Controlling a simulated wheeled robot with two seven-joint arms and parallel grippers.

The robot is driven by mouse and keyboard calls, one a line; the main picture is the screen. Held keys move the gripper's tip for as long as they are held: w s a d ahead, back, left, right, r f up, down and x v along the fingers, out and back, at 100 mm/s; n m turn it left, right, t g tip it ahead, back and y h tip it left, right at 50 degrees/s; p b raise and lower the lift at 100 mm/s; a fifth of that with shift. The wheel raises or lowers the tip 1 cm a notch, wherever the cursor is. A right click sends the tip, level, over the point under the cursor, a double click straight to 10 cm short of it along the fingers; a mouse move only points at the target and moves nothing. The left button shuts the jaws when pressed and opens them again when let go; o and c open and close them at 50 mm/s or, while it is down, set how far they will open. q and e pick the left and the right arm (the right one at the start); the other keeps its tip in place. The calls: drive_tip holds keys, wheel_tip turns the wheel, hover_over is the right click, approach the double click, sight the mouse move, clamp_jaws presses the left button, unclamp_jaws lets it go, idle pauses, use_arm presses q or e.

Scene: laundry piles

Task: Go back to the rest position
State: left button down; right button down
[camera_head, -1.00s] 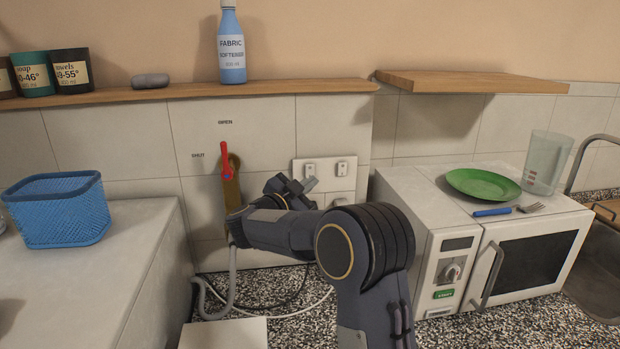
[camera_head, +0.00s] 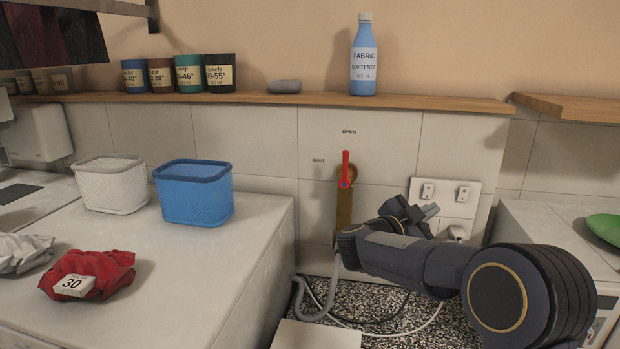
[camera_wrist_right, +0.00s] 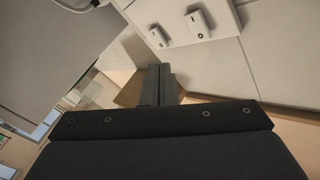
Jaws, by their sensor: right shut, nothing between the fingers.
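The lever stands upright, towards the OPEN mark. My left gripper is not in view.
A white basket (camera_head: 112,185) and a blue basket (camera_head: 195,196) stand on the white worktop (camera_head: 215,262) at left, with a red cloth (camera_head: 105,268) in front. A softener bottle (camera_head: 364,60) stands on the wooden shelf (camera_head: 320,99).

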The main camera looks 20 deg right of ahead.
drive_tip(key=s+a+n+t+y, duration=0.5)
drive_tip(key=a+n+t+y, duration=0.75)
drive_tip(key=y, duration=0.45)
drive_tip(key=s+a+f+n+g+y, duration=0.1)
drive_tip(key=s+a+f+n+g, duration=0.1)
drive_tip(key=s+f, duration=0.4)
drive_tip(key=s+a+f+n+g+y, duration=0.2)
drive_tip(key=s+a+f+g, duration=0.3)
drive_tip(key=s, duration=0.6)
drive_tip(key=s+a+f+n+g+y, duration=0.1)
drive_tip(key=s+a+f+n+g, duration=0.2)
drive_tip(key=s, duration=0.5)
wheel_tip(320, 180, down, 4)
drive_tip(key=shift+s+a+r+g+y, duration=0.25)
drive_tip(key=shift+a+g, duration=0.35)
drive_tip(key=shift+g, duration=0.45)
drive_tip(key=shift+w, duration=0.1)
